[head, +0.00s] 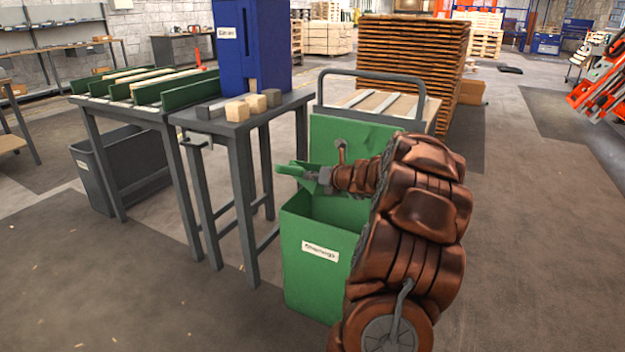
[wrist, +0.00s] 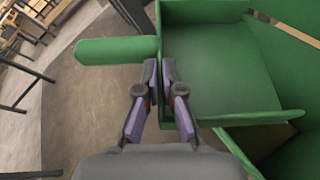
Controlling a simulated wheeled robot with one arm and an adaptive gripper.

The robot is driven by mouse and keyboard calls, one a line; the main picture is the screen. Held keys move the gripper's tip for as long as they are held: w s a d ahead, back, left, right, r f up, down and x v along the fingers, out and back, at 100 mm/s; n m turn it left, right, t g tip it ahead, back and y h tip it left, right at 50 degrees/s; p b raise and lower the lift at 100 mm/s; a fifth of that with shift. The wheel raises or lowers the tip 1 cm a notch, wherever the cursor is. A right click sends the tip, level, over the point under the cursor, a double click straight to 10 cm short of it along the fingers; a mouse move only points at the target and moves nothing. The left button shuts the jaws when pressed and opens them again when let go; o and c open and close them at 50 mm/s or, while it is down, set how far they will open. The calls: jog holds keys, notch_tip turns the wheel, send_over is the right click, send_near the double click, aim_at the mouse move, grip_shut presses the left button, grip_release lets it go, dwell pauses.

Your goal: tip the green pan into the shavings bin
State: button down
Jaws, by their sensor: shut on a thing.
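The green shavings bin (head: 320,262), with a white label on its front, stands on the floor right of the grey machine table. Its mouth is open upward, with a tall green panel at the back. My gripper (head: 318,180) is over the bin's mouth, shut on the green pan (head: 293,170). In the wrist view my gripper (wrist: 162,72) is closed at the pan's wall, beside its handle (wrist: 112,50). The pan's inside (wrist: 220,65) looks empty there. In the head view only a small part of the pan shows clearly. I cannot tell its tilt.
The grey table (head: 236,118) with wooden blocks (head: 250,103) and a blue machine (head: 252,50) is left of the bin. Stacked pallets (head: 410,60) stand behind.

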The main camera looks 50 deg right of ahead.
jog(key=shift+w+a+f+n+h+b, duration=0.2)
jog(key=shift+a+f+n+h+b, duration=0.4)
jog(key=shift+b, duration=2.85)
jog(key=shift+w+a+f+n+g+h+b, duration=0.15)
jog(key=shift+a+f+n+b, duration=0.2)
jog(key=shift+b, duration=0.5)
jog(key=shift+s+a+f+n+g+h+b, duration=0.1)
jog(key=shift+a+f+n+b, duration=0.15)
jog(key=shift+f+b, duration=0.45)
jog(key=shift+w+a+f+n+g+h+b, duration=0.1)
jog(key=shift+a+f+n+h+b, duration=0.15)
jog(key=shift+b, duration=0.75)
jog(key=shift+r+p, duration=0.55)
jog(key=shift+p, duration=0.1)
